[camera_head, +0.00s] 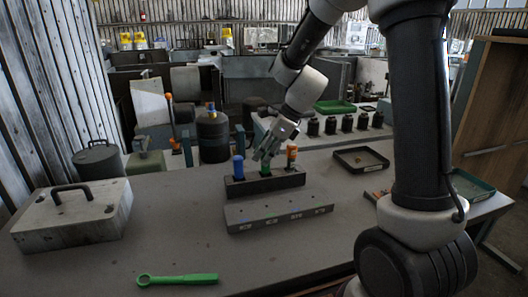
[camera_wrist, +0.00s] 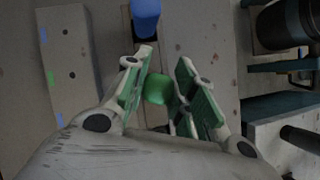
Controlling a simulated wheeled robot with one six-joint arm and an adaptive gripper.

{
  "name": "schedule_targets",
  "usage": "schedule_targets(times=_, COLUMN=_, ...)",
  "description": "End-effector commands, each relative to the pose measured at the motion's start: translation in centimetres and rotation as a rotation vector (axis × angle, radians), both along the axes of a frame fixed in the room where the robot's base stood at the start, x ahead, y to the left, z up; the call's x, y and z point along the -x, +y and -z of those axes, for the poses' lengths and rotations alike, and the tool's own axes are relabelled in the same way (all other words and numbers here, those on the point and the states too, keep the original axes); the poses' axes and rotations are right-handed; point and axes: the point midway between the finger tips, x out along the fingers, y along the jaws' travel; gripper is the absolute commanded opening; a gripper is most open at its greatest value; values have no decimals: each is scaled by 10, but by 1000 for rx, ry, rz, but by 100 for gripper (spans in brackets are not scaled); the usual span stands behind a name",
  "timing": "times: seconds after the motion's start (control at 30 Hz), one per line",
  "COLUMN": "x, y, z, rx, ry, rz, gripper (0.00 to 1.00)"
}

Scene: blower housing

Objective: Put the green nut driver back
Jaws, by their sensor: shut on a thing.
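The green nut driver (camera_head: 265,171) is upright at the middle of a dark rack (camera_head: 236,189), between the blue driver (camera_head: 238,168) and the orange-handled driver (camera_head: 291,154). My gripper (camera_head: 268,152) reaches down from above and is shut on its green handle. In the wrist view the green handle (camera_wrist: 157,89) shows between the two green-padded fingers (camera_wrist: 160,92), with the blue driver (camera_wrist: 146,16) beyond them. The shaft and its socket are hidden, so I cannot tell how deep the driver sits.
A grey block (camera_head: 280,210) with small coloured marks lies in front of the rack. A green ring wrench (camera_head: 178,279) lies at the front, a handled metal box (camera_head: 72,212) at left, a black tray (camera_head: 361,160) at right. The table between box and rack is clear.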

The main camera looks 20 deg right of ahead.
Motion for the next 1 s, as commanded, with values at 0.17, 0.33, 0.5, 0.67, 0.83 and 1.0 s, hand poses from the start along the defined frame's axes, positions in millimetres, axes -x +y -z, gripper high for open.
schedule_targets(times=0.17, x=0, y=0, z=3, rx=1, ry=-1, rz=0, gripper=0)
schedule_targets(times=0.33, x=0, y=0, z=3, rx=1, ry=-1, rz=0, gripper=0)
schedule_targets(times=0.5, x=0, y=0, z=3, rx=0, ry=0, rz=-1, gripper=35)
schedule_targets(times=0.67, x=0, y=0, z=3, rx=0, ry=0, rz=-1, gripper=51)
schedule_targets(times=0.83, x=0, y=0, z=3, rx=1, ry=0, rz=-1, gripper=53)
schedule_targets(times=1.0, x=0, y=0, z=3, rx=1, ry=0, rz=0, gripper=73)
